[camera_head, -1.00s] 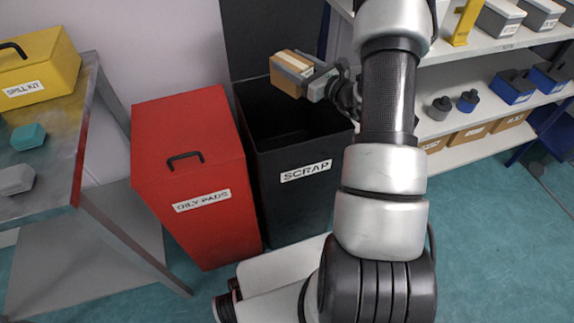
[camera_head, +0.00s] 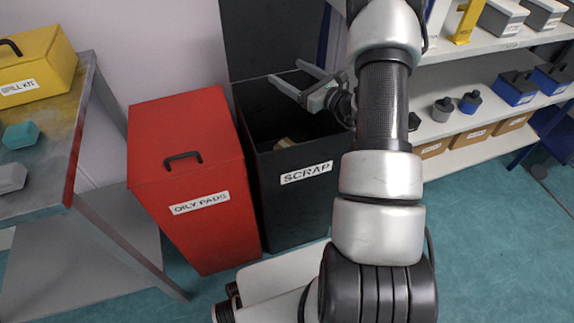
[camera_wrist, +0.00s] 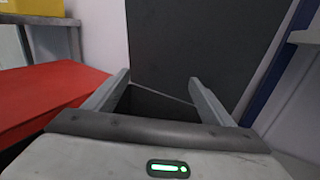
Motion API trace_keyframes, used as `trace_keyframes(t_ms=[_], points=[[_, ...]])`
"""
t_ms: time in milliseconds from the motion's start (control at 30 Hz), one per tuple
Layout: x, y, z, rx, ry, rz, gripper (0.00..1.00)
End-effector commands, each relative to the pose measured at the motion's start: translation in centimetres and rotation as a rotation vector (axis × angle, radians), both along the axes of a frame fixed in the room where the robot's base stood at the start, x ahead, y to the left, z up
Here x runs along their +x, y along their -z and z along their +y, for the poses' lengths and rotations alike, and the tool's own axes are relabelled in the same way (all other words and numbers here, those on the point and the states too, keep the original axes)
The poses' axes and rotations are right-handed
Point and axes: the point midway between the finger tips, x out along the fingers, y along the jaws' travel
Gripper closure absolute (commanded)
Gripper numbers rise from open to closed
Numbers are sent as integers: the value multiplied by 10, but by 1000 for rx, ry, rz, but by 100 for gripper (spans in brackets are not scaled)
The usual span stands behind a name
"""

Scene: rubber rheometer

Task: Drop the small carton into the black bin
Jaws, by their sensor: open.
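The black bin (camera_head: 296,213), labelled SCRAP, stands open between the red box and my arm. The small carton (camera_head: 284,144) is a tan patch low inside the bin in the head view, mostly hidden by the bin's front wall. My gripper (camera_head: 288,77) is above the bin's opening, its two fingers spread apart with nothing between them. In the wrist view the open fingers (camera_wrist: 158,82) reach over the dark bin mouth (camera_wrist: 155,103); the carton does not show there.
A red box (camera_head: 190,180) labelled OILY PADS stands directly left of the bin. A metal table (camera_head: 84,120) with a yellow spill kit (camera_head: 36,68) is at the left. Shelves (camera_head: 440,80) with boxes and parts are at the right. A dark panel (camera_head: 268,35) rises behind the bin.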

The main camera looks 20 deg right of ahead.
Motion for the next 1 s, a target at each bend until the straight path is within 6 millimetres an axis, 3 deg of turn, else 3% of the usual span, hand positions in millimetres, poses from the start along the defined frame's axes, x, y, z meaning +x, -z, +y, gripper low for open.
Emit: trace_keyframes(t_ms=[267,700,1000], points=[[-18,0,-10,2,4,3,24],[-113,-1,-55,1,6,2,24],[-153,0,-72,1,1,0,24]])
